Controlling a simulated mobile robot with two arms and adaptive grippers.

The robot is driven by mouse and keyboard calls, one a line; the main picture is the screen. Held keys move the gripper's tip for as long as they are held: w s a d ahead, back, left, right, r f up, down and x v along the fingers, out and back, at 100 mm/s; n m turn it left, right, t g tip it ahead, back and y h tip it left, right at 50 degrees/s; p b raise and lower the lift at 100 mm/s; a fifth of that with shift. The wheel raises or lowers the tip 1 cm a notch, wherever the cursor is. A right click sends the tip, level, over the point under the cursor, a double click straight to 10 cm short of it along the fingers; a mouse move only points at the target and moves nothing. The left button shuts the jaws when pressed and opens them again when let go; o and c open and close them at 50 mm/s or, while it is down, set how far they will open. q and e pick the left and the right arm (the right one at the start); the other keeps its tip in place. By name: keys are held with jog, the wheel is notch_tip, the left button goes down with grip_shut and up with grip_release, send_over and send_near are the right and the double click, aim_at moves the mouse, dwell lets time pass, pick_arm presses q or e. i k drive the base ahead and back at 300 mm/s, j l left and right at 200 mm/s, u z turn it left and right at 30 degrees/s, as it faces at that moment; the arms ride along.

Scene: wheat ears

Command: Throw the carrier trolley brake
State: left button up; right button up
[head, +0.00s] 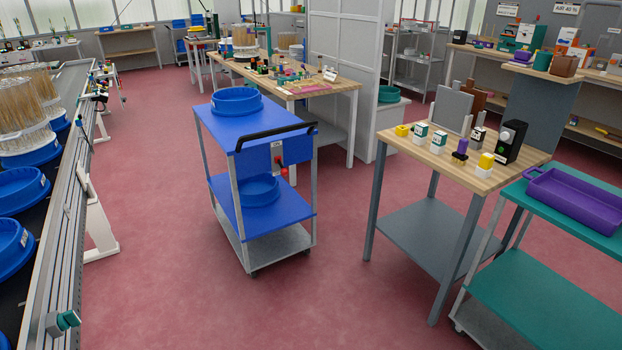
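A blue carrier trolley (221,131) stands on the red floor a little left of the picture's middle. It has a blue top, a blue middle shelf, a grey bottom shelf and small dark casters. A black push handle (276,136) runs along its near right end. Below the handle, a grey plate with a small red lever or knob (281,169) shows on the blue end panel; I take this for the brake. The lever's exact position is too small to tell. Blue round carriers sit on the top (236,101) and middle shelf (261,189). Neither gripper is in view.
A conveyor (75,190) with blue carriers and wheat runs along the left. A wooden table (404,147) with small boxes stands to the right, beside a teal cart (545,290) with a purple tray (575,200). The floor (330,290) before the trolley is clear.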

aim_at(285, 172)
jog(key=j, duration=0.25)
jog(key=i+j, duration=0.1)
jog(key=j, duration=0.15)
jog(key=i+j, duration=0.15)
jog(key=i, duration=0.35)
jog(key=i+j+z, duration=0.1)
jog(key=i, duration=0.4)
jog(key=i+j, duration=0.2)
jog(key=i, duration=0.3)
jog(key=i+j, duration=0.2)
jog(key=i, duration=0.3)
jog(key=z, duration=0.05)
